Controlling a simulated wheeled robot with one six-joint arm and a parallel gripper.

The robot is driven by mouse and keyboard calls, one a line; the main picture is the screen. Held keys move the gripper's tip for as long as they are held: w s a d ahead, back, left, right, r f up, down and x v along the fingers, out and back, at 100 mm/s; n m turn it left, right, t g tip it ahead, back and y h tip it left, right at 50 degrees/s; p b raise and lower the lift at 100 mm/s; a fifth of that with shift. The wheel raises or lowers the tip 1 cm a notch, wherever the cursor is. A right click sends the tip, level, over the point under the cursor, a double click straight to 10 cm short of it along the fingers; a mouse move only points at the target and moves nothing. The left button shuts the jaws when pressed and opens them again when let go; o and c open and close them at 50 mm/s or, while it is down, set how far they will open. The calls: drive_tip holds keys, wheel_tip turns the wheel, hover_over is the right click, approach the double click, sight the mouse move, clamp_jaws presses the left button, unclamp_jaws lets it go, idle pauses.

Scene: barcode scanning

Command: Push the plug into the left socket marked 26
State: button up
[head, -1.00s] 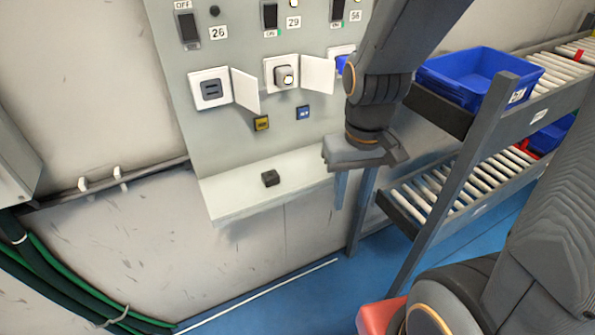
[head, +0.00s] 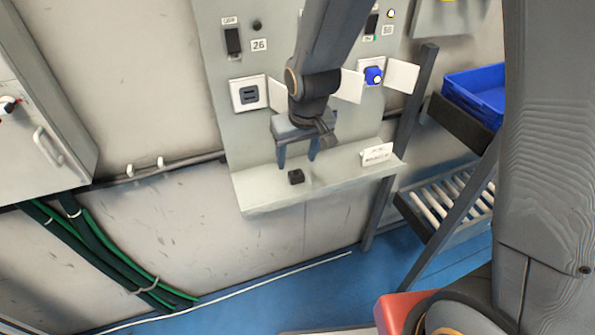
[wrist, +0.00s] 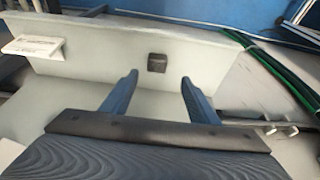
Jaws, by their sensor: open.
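The black plug (head: 296,177) lies on the grey shelf (head: 262,195) below the panel. It also shows in the wrist view (wrist: 157,62) as a small dark block beyond my fingertips. The left socket (head: 248,94), a white square with a dark face, is on the panel under the label 26 (head: 259,45). Its cover flap stands open, partly hidden by my arm. My gripper (head: 297,160) points down over the shelf, just above the plug, its two blue-grey fingers spread and empty. They also show apart in the wrist view (wrist: 159,80).
A white placard (head: 378,154) stands on the shelf to the right. A blue plug (head: 374,75) sits in the right socket between open flaps. A roller rack (head: 440,205) with blue bins (head: 475,92) is at the right. Green cables (head: 110,250) run at lower left.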

sight(296, 173)
drive_tip(key=shift+f, duration=0.1)
drive_tip(key=shift+x, duration=1.2)
drive_tip(key=shift+f, duration=0.1)
drive_tip(key=shift+w+d+f+p, duration=0.2)
drive_tip(key=shift+f+p, duration=0.25)
drive_tip(key=shift+f, duration=0.25)
drive_tip(key=shift+w+d+f+p, duration=0.1)
drive_tip(key=shift+w+f+p, duration=0.1)
drive_tip(key=shift+f+p, duration=0.35)
drive_tip(key=b+x, duration=0.1)
drive_tip(key=x, duration=0.1)
drive_tip(key=shift+w+f, duration=0.15)
drive_tip(key=shift+f, duration=0.1)
drive_tip(key=c, duration=1.1)
